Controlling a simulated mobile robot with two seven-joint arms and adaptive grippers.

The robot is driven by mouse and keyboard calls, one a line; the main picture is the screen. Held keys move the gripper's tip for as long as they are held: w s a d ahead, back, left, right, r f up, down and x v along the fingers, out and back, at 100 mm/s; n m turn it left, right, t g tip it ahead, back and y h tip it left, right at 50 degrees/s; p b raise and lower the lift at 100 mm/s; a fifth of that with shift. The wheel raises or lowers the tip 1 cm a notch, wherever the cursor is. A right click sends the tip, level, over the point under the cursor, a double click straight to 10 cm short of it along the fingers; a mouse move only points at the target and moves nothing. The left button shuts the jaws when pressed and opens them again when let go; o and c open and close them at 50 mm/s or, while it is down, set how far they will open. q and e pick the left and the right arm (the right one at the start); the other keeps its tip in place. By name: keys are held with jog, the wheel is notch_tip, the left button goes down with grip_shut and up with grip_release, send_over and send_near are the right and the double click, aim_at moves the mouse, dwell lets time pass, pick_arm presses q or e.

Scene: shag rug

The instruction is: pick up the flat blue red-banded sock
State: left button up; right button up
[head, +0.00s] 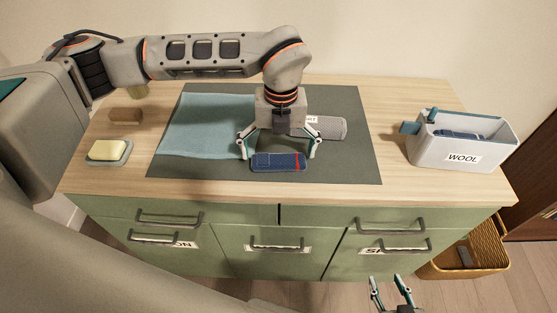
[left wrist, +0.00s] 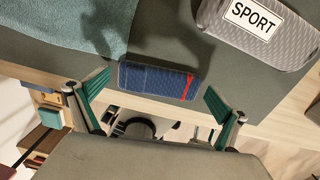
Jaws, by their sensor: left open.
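The flat blue sock (head: 276,163) with a red band near its right end lies on the dark grey mat (head: 350,165), close to the mat's front edge. My left gripper (head: 279,152) is open above it and points down, with one finger toward each end of the sock. In the left wrist view the sock (left wrist: 158,80) shows between the two spread green fingers (left wrist: 156,98), with a gap on both sides; nothing is held. My right gripper (head: 390,290) is low in front of the drawers, its fingers apart and empty.
A light blue cloth (head: 205,125) lies left on the mat. A grey bundle labelled SPORT (left wrist: 260,30) lies behind the sock. A WOOL bin (head: 462,145) stands right; soap on a dish (head: 108,151) and a brown block (head: 126,115) are left. A basket (head: 465,255) stands on the floor.

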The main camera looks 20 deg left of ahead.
pick_arm(q)
jog(key=shift+f, duration=0.35)
jog(key=c, duration=0.6)
